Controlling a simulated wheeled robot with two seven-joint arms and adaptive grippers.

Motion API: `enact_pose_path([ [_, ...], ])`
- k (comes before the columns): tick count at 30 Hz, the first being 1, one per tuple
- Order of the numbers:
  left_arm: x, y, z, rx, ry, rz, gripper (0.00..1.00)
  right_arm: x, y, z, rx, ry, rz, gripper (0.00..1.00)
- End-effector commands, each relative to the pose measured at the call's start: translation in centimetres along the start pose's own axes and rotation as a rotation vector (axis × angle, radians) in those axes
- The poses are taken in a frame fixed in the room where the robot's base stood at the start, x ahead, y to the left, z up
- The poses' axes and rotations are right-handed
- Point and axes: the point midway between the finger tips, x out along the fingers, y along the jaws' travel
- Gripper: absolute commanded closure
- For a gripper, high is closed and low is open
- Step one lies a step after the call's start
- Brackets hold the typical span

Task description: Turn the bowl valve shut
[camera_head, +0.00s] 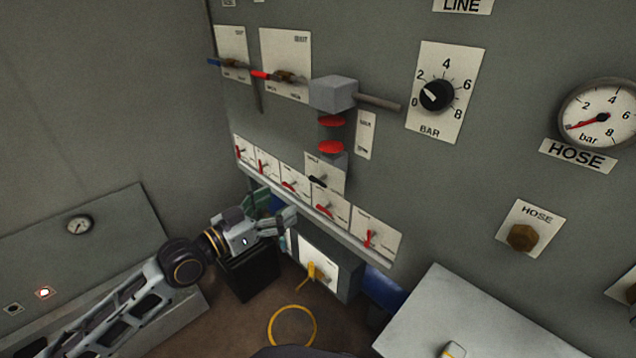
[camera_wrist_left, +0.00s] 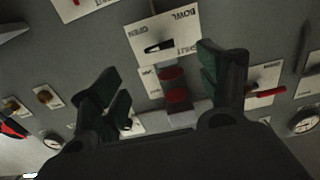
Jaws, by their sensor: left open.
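The bowl valve's black handle (camera_head: 318,181) sits on a small white plate low on the grey panel, below two red bands. In the left wrist view the plate appears upside down, marked BOWL, OPEN and SHUT, and the black handle (camera_wrist_left: 159,47) lies nearly level across it. My left gripper (camera_head: 275,207) is in front of the panel, below and left of the handle, apart from it. In the left wrist view its two green-padded fingers (camera_wrist_left: 158,62) are spread wide and empty, with the plate showing beyond and between them. My right gripper is not in view.
A row of red-handled valves (camera_head: 290,186) runs along a ledge on the panel near my left gripper. A grey block (camera_head: 333,93) with a rod juts out above the bowl valve. A grey surface (camera_head: 470,320) stands out at the lower right.

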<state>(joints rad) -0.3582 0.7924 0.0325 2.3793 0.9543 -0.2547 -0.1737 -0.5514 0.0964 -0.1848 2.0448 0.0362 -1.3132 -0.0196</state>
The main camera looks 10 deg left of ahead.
Motion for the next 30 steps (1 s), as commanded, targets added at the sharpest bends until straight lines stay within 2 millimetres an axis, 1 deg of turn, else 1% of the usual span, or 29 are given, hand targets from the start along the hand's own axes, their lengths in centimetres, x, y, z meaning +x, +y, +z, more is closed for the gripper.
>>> enact_pose_path([
  [11,0.7,-0.1,0.0,-0.001,0.002,-0.003,0.24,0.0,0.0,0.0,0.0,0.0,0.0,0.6],
  [30,4.0,-0.1,0.1,-0.001,0.001,-0.003,0.24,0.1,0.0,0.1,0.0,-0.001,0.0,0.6],
])
